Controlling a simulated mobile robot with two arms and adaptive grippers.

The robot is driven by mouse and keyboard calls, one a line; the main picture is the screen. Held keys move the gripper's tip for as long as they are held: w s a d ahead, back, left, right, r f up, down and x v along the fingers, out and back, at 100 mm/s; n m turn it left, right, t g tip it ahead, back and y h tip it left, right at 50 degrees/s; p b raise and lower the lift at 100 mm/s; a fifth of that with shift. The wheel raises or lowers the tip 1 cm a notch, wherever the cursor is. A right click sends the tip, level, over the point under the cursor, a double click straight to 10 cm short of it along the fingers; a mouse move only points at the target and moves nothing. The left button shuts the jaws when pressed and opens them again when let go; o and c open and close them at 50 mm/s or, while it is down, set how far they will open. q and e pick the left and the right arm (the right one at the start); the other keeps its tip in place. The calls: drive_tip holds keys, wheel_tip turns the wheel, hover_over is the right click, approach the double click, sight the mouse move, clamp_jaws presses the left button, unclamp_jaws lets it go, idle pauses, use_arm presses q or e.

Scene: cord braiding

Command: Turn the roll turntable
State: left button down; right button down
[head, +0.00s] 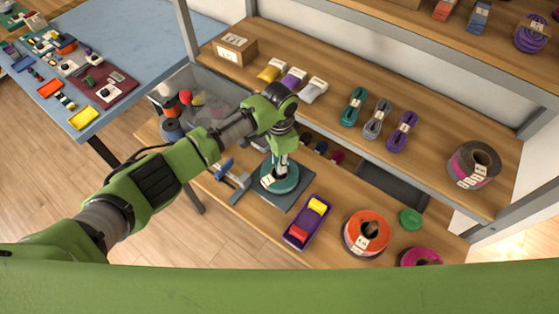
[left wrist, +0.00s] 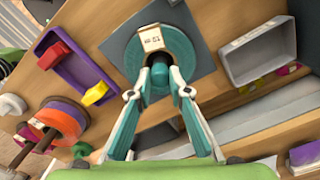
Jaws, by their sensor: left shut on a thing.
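The roll turntable is a teal round disc (head: 283,187) with a pale label, on a dark grey square plate on the lower shelf board. In the left wrist view the turntable (left wrist: 186,50) is straight ahead, its label (left wrist: 151,38) toward the top. My left gripper (head: 281,165) reaches down over the middle of the disc. The fingers hide part of the disc. My right gripper is in neither view.
A purple tray (head: 307,222) with yellow and red pieces stands close right of the turntable. An orange roll (head: 367,233) lies farther right. A blue-grey clamp-like tool (head: 229,175) is close left. The upper shelf board (head: 330,125) with cord bundles is just behind my gripper.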

use_arm(q)
drive_tip(key=shift+w+m, duration=0.1)
drive_tip(key=shift+m, duration=4.7)
drive_tip(key=shift+w+m+b, duration=0.1)
drive_tip(key=shift+m+b, duration=0.45)
drive_tip(key=shift+m, duration=1.15)
drive_tip(key=shift+d+m+b, duration=0.1)
drive_tip(key=shift+m+b, duration=0.7)
drive_tip(key=shift+m, duration=2.3)
drive_tip(key=shift+r+m+b, duration=0.1)
drive_tip(key=shift+m+b, duration=0.7)
drive_tip(key=shift+m, duration=1.7)
drive_tip(key=shift+m, duration=0.5)
drive_tip(key=c, duration=1.9)
unclamp_jaws()
